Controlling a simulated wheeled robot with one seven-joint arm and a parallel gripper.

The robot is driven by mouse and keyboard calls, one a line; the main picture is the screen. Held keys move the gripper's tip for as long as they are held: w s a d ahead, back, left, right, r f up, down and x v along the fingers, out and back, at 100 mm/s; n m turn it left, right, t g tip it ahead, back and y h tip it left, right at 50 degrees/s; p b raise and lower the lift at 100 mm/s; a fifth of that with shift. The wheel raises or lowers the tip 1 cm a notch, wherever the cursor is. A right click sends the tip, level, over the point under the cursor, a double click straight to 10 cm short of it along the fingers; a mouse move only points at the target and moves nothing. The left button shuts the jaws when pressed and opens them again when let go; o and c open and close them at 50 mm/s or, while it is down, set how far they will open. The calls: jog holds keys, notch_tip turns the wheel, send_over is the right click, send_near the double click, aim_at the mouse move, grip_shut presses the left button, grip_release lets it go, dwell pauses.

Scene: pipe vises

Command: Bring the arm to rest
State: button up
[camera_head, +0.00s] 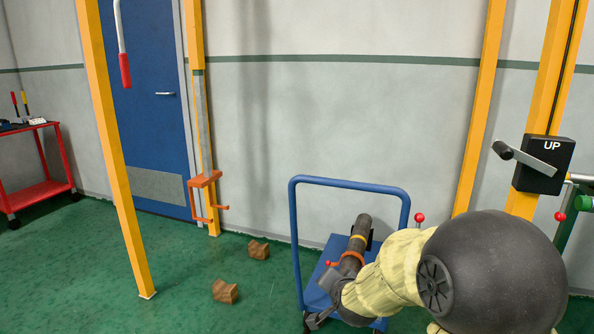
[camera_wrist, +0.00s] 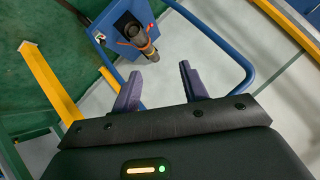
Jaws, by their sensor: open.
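My gripper (camera_wrist: 160,82) shows in the wrist view with its two purple fingers apart and nothing between them. In the head view my arm, with a yellow sleeve and a dark round joint, reaches in from the lower right, and the fingers cannot be made out. Beyond the fingers in the wrist view is a blue cart (camera_wrist: 120,17) with a dark pipe (camera_wrist: 139,40) on it. In the head view the cart's blue handle (camera_head: 349,183) stands behind my arm, and the pipe (camera_head: 354,245) with yellow and orange bands lies tilted on the cart. My arm hides part of the cart.
Yellow posts (camera_head: 115,150) stand at left, centre and right. A black box marked UP (camera_head: 546,163) with a crank is at the right. Two brown blocks (camera_head: 225,291) lie on the green floor. A red trolley (camera_head: 38,190) is at far left. Floor at front left is clear.

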jog(key=s+d+f+n+g, duration=0.2)
jog(key=s+g, duration=0.1)
jog(key=s, duration=0.4)
jog(key=s+d+f+n+g, duration=0.2)
jog(key=s+f+n+g, duration=0.1)
jog(key=s, duration=0.5)
jog(key=s+d+f+n+g, duration=0.2)
jog(key=s, duration=0.5)
notch_tip(320, 180, up, 37)
jog(key=p, duration=3.6)
jog(key=shift+s+g+h+p, duration=0.2)
jog(key=shift+g+h+p, duration=0.1)
jog(key=shift+p, duration=0.05)
jog(key=shift+a+f, duration=0.1)
jog(key=shift+w, duration=0.1)
